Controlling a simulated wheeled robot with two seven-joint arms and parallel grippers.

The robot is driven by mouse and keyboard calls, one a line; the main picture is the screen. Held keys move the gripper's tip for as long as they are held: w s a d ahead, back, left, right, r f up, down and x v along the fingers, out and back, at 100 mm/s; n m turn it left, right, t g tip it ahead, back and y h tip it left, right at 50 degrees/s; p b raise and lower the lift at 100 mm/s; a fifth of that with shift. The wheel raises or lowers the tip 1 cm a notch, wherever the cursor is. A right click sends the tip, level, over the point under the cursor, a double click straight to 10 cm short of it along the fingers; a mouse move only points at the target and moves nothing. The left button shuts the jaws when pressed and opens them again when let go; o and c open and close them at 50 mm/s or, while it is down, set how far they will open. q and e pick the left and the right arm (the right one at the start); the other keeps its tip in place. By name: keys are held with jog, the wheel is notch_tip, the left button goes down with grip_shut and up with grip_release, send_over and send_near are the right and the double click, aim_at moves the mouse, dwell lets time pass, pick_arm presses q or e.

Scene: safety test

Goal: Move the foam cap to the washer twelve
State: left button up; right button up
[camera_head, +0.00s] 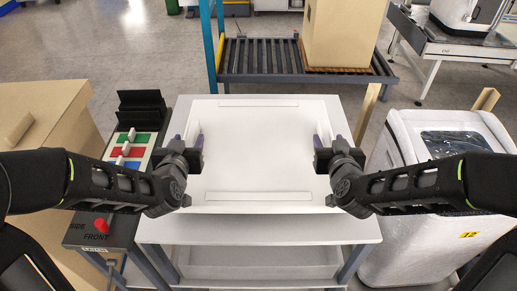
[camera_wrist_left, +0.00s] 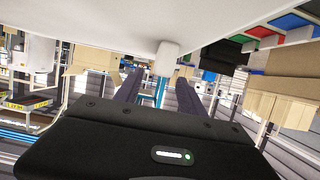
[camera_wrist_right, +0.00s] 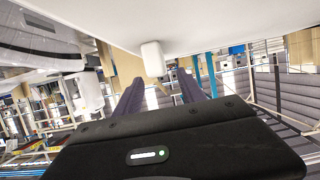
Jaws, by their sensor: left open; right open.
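The foam cap (camera_head: 258,150) is a wide white slab with raised ridges, lying flat on the white table. Washer twelve (camera_head: 415,255) is the white, film-wrapped machine at the right, with a yellow 12 label on its front. My left gripper (camera_head: 188,142) is open at the cap's left side. My right gripper (camera_head: 329,140) is open at its right side. In the left wrist view a white peg (camera_wrist_left: 168,58) shows just beyond the open fingers. A similar peg (camera_wrist_right: 153,58) shows in the right wrist view. Contact with the fingers cannot be told.
A cardboard box (camera_head: 40,115) stands at the left. Beside it is a panel (camera_head: 100,228) with a red button and coloured switches. A roller conveyor (camera_head: 265,62) carrying a tall carton (camera_head: 342,35) stands behind the table. The table's front strip (camera_head: 260,230) is bare.

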aim_at(191, 135)
pick_arm(q)
jog(key=x, duration=0.5)
jog(key=shift+w, duration=0.1)
pick_arm(e)
jog(key=x, duration=0.5)
jog(key=shift+w, duration=0.1)
pick_arm(q)
jog(key=shift+c, duration=0.4)
pick_arm(e)
jog(key=shift+c, duration=0.4)
pick_arm(q)
grip_shut()
pick_arm(e)
grip_shut()
